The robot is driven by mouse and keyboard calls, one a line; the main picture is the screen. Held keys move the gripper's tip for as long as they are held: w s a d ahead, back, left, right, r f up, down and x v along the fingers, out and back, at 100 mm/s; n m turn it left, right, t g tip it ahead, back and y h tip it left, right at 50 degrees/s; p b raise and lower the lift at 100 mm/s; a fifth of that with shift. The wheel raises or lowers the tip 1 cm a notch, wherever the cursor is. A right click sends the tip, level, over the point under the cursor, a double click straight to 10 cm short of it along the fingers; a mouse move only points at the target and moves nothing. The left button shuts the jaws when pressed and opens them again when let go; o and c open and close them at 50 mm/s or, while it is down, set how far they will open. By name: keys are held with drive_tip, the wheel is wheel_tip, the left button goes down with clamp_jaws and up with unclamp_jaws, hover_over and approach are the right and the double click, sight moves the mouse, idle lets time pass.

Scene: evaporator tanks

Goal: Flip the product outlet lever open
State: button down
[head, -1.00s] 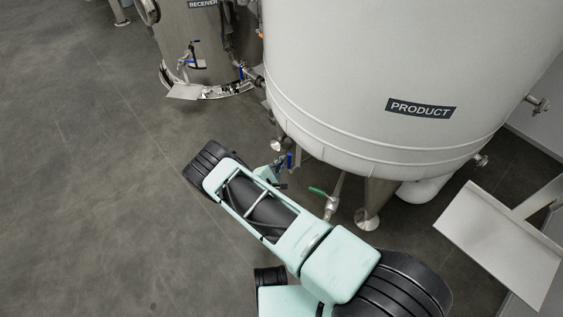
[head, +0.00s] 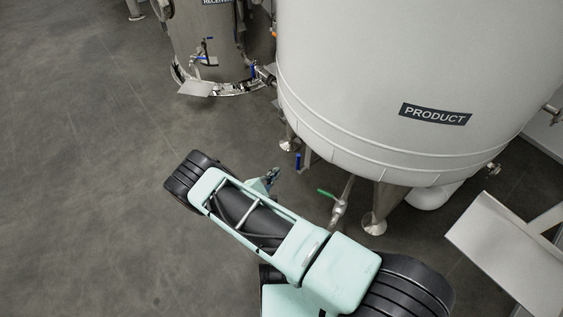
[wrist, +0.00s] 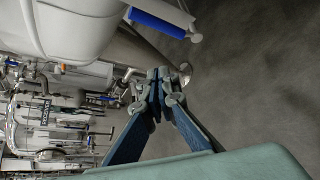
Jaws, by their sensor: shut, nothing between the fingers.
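The white tank labelled PRODUCT (head: 435,114) stands on legs. Under it, a blue lever handle (head: 298,161) points upright and a green lever handle (head: 327,193) sits on a metal valve; I cannot tell from labels which is the product outlet lever. A blue handle (wrist: 158,22) also shows large at the top of the wrist view. My gripper (wrist: 158,75) is shut and empty, below that handle and apart from it. In the head view my gripper (head: 272,178) is small, left of the blue lever, partly hidden by my arm.
A steel receiver tank (head: 207,45) with blue-handled valves stands at the back left. Tank legs (head: 376,222) flank the green-handled valve. A pale slanted panel (head: 510,255) is at the right. The grey floor (head: 85,150) on the left is clear.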

drive_tip(key=shift+s+a, duration=0.25)
drive_tip(key=shift+s, duration=0.25)
drive_tip(key=shift+s+a, duration=0.2)
drive_tip(key=shift+s, duration=0.25)
